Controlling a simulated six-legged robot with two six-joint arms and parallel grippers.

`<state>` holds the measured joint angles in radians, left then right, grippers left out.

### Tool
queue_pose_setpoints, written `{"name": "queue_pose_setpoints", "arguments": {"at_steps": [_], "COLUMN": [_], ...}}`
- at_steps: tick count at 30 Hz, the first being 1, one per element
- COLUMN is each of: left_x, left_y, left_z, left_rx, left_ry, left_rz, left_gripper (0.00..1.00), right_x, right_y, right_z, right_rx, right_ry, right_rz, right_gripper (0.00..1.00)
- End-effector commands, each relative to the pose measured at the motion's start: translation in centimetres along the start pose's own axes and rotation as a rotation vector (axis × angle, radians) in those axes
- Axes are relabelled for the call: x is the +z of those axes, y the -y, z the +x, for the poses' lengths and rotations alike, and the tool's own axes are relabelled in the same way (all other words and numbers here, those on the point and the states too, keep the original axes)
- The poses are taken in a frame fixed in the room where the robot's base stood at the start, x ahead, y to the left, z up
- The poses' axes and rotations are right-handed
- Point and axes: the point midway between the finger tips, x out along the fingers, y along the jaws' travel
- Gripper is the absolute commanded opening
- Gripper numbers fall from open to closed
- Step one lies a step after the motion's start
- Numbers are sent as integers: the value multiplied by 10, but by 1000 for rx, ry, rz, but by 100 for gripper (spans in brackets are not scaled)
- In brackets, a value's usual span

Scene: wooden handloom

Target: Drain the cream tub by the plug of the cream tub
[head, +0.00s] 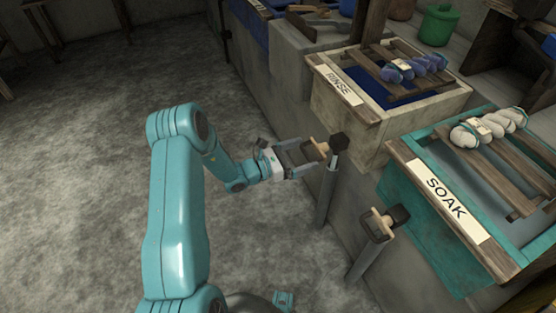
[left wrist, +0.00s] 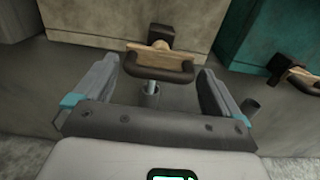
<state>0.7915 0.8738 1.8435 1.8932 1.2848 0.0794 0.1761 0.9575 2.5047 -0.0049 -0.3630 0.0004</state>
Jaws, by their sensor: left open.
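The cream tub (head: 375,112), labelled RINSE, stands at the right with dark blue liquid inside. Its plug (head: 322,147) has a wooden body and a dark handle and sticks out of the front wall above a grey pipe (head: 326,190). My left gripper (head: 304,152) is open in front of the plug. In the left wrist view the plug's dark handle (left wrist: 160,66) lies between the two spread fingers, apart from both. My right gripper is not in view.
The teal tub (head: 412,190), labelled SOAK, stands nearer, with a similar plug (head: 380,222) over its own pipe. Slatted wooden racks with yarn skeins (head: 415,68) lie across both tubs. The concrete floor (head: 80,170) at the left is clear.

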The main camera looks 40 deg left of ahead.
Motion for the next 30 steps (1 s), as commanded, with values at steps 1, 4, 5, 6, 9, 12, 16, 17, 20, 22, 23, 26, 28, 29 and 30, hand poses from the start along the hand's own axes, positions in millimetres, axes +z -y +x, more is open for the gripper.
{"name": "queue_pose_setpoints", "arguments": {"at_steps": [1, 4, 5, 6, 9, 12, 16, 17, 20, 22, 23, 26, 28, 29, 30], "left_x": [2, 3, 3, 2, 2, 2, 1, 1, 1, 0, 0, 0, 0, 0, 0], "left_y": [-1, -2, -2, -1, -1, -1, 0, 0, 0, 0, 0, 0, 0, 0, 0], "left_z": [-12, -38, -47, -58, -85, -108, -131, -134, -143, -146, -147, -147, -147, -147, -147], "left_rx": [5, 6, 7, 6, 6, 5, 3, 2, 0, -1, -1, -1, -1, -1, -1], "left_ry": [-2, -3, -2, -3, -2, -1, -2, -1, 0, 0, 0, 0, 0, 0, 0], "left_rz": [-3, -2, -2, -3, -2, -1, -1, -1, 0, -1, -1, -1, -1, -1, -1], "left_gripper": [98, 98, 98, 98, 98, 98, 98, 98, 98, 98, 98, 98, 98, 98, 98], "right_x": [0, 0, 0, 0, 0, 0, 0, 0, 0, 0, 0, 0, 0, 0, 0], "right_y": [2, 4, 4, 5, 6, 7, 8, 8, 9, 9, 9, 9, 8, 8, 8], "right_z": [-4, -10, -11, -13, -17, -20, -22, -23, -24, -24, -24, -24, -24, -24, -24], "right_rx": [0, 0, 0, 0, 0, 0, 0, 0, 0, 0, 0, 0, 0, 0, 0], "right_ry": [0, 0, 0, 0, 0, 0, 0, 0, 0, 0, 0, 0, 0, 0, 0], "right_rz": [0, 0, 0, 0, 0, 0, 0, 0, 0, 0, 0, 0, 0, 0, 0], "right_gripper": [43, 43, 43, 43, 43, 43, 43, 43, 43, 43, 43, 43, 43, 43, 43]}}
